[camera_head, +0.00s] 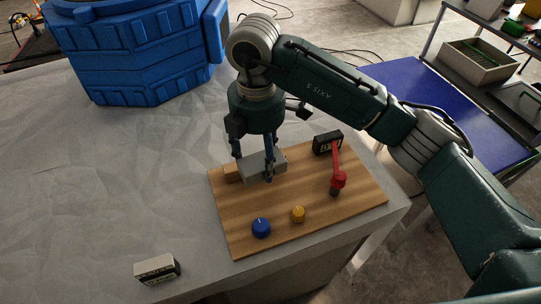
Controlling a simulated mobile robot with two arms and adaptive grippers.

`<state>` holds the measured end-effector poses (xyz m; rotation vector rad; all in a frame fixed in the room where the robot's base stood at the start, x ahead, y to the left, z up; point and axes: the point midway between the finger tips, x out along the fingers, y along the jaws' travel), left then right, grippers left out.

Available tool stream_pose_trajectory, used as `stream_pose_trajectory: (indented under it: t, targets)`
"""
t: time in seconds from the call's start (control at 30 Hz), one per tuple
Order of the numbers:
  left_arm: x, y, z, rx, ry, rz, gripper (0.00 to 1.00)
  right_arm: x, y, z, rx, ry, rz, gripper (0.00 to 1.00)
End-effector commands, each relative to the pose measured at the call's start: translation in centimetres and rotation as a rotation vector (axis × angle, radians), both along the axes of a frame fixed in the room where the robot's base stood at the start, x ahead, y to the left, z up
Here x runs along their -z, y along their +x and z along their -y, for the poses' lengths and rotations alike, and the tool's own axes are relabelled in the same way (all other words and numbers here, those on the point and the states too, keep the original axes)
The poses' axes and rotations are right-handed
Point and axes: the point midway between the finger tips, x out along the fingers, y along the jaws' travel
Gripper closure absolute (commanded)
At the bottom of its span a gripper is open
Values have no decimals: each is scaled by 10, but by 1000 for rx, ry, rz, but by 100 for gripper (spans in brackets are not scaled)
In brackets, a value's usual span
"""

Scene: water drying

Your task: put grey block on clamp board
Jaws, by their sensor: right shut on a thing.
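The grey block (260,168) is at the back left part of the wooden clamp board (300,240). My right gripper (254,168) is shut on the block, its fingers pointing down on either side. A small wooden piece (231,173) is beside the block's left end. I cannot tell if the block touches the board. A red-handled clamp (338,177) stands on the right part of the board. A blue knob (261,227) and a yellow knob (298,214) are near the board's front. My left gripper is not in view.
A black block with a white mark (327,143) is at the board's back edge. A small black and white box (157,269) lies at the table's front. A big blue container (135,50) stands at the back left. The grey table (110,180) is clear left of the board.

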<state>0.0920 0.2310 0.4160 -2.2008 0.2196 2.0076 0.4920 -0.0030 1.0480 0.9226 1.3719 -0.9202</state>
Motion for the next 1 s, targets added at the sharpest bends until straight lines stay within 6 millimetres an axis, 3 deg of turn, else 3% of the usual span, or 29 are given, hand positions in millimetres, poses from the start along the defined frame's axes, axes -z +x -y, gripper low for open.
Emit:
stream_pose_trajectory:
  t: [0.27, 0.8, 1.0]
  targets:
    - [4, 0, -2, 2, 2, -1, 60, 6, 0, -4, 74, -1, -2, 73]
    - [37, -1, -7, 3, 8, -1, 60, 60, 0, -3, 71, -2, -2, 73]
    - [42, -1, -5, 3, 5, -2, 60, 68, 0, -3, 70, -2, -1, 73]
